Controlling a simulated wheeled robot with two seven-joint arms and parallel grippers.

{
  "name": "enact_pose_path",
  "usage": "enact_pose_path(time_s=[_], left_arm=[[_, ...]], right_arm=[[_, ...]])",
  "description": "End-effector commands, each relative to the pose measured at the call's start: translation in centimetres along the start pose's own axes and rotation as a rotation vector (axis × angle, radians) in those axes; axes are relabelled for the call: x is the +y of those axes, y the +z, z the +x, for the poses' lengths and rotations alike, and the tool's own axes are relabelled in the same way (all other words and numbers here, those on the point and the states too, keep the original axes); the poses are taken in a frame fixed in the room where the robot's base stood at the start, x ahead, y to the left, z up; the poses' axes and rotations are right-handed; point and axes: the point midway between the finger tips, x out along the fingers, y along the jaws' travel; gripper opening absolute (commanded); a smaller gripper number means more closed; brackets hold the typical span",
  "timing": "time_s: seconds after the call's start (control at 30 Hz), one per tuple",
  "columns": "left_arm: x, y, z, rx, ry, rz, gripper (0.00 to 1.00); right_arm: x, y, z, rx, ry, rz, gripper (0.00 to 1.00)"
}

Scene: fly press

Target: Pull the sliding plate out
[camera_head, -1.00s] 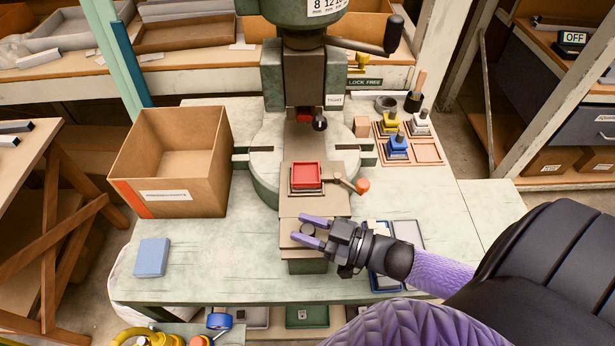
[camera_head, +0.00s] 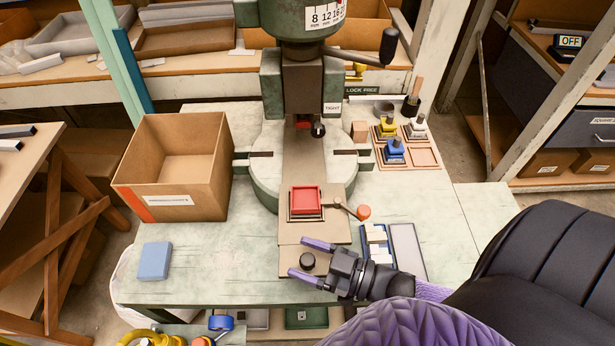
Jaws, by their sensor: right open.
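The brown sliding plate (camera_head: 290,262) sticks out toward me from the green round bed (camera_head: 262,180) of the press. It carries a red square block (camera_head: 305,199) in a dark frame, with an orange-tipped lever at the frame's right side. A dark round knob (camera_head: 307,261) stands near the plate's front end. My right gripper (camera_head: 311,259) reaches in from the right over the front of the plate. Its purple fingers are open, one on the far side and one on the near side of the knob. Contact with the knob cannot be told. My left gripper is out of view.
An open cardboard box (camera_head: 180,192) stands left of the press and a blue block (camera_head: 155,260) lies before it. A tray with white blocks (camera_head: 376,240) lies right of the plate. Colored stamps (camera_head: 394,150) stand at the right rear. The front left bench is mostly clear.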

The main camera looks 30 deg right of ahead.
Motion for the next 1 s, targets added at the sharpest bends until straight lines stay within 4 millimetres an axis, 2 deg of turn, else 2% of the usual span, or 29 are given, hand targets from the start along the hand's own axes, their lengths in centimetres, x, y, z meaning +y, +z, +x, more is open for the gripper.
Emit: enact_pose_path(time_s=[0.13, 0.4, 0.5, 0.63, 1.0], left_arm=[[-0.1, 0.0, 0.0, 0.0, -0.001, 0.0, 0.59], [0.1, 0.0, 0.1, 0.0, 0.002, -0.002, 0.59], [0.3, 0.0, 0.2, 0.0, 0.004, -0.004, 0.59], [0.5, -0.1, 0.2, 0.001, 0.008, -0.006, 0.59], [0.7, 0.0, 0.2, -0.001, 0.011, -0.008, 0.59]], right_arm=[[0.0, 0.1, -1.4, -0.004, 0.0, 0.001, 0.74], [0.0, 0.1, -8.0, -0.005, 0.0, 0.001, 0.74], [0.0, 0.1, -9.4, -0.003, 0.0, 0.0, 0.74], [0.0, 0.0, -10.0, 0.0, 0.0, 0.0, 0.74], [0.0, 0.0, -9.9, 0.0, 0.0, 0.0, 0.74]])
